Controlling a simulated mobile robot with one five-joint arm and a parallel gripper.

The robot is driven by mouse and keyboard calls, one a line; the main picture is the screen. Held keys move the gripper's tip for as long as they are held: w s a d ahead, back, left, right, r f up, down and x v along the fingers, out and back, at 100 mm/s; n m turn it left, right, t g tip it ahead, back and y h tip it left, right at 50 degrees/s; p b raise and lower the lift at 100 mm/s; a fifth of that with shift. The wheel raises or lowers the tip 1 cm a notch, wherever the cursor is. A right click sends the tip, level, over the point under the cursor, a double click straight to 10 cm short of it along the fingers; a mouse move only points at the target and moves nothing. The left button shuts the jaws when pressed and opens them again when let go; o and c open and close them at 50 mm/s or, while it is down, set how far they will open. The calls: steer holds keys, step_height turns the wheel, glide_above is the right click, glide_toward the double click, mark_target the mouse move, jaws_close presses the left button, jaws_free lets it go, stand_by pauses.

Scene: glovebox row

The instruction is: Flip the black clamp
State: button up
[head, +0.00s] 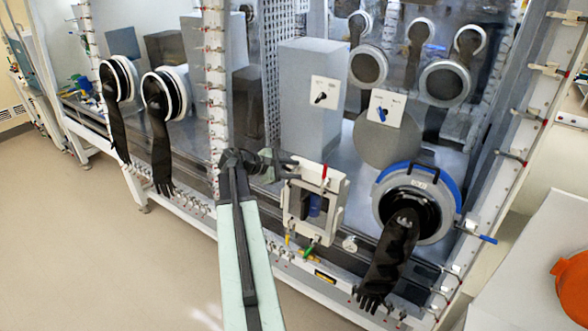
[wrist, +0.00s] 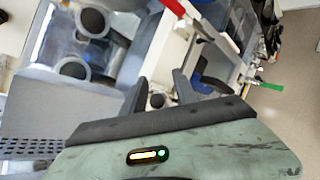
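My gripper (head: 284,168) is at the upper left corner of the white square frame (head: 333,217) on the glovebox front. In the wrist view my gripper (wrist: 156,88) has its two dark fingers apart, with a gap between them. A small dark round part on a pale mount, possibly the black clamp (wrist: 157,100), shows in that gap; contact with the fingers cannot be told. In the head view my gripper and arm cover this spot, so the clamp's position is not clear. A red handle (head: 324,173) stands at the frame's top and a green handle (head: 309,246) at its bottom.
A blue-rimmed round port (head: 450,188) with a hanging black glove (head: 386,266) is right of the frame. More gloves (head: 160,150) hang at the left. A white post (head: 214,80) with clamps rises behind my arm. An orange object (head: 572,288) lies at far right. Floor is clear at left.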

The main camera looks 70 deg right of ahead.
steer(key=p+v, duration=0.3)
steer(key=v, duration=0.4)
steer(key=shift+w+a+r, duration=0.15)
steer(key=shift+w+a, duration=0.05)
steer(key=shift+a, duration=0.05)
